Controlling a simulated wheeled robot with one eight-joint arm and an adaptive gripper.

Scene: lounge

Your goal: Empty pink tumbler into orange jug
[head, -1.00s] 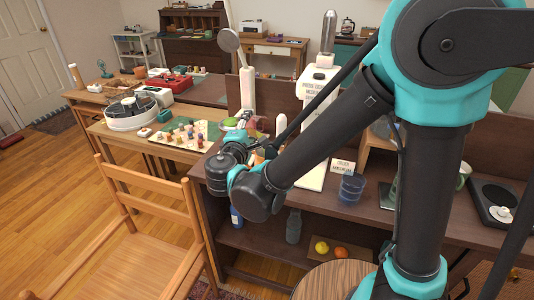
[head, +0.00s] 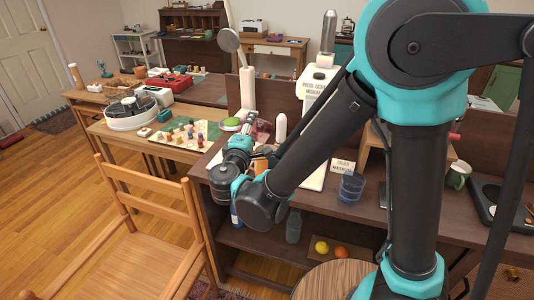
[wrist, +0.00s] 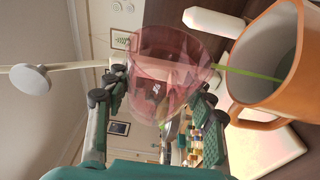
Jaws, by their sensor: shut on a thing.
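The pink see-through tumbler (wrist: 165,65) is between the fingers of my gripper (wrist: 163,92), which is shut on it. In the head view the tumbler (head: 262,129) shows above the desk, beyond my gripper. The orange jug (wrist: 264,108) stands beside the tumbler, its open mouth facing up, toward the left of the rolled wrist picture. A thin green streak (wrist: 245,75) runs from the tumbler's rim into the jug's mouth and looks like a pouring stream. In the head view the jug (head: 262,162) is mostly hidden by my arm. The liquid levels cannot be told.
A white bottle-like thing (head: 281,128) is close to the jug. A blue glass (head: 351,186) and a small sign (head: 342,167) are to the right on the desk. A wooden chair (head: 140,215) stands in front.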

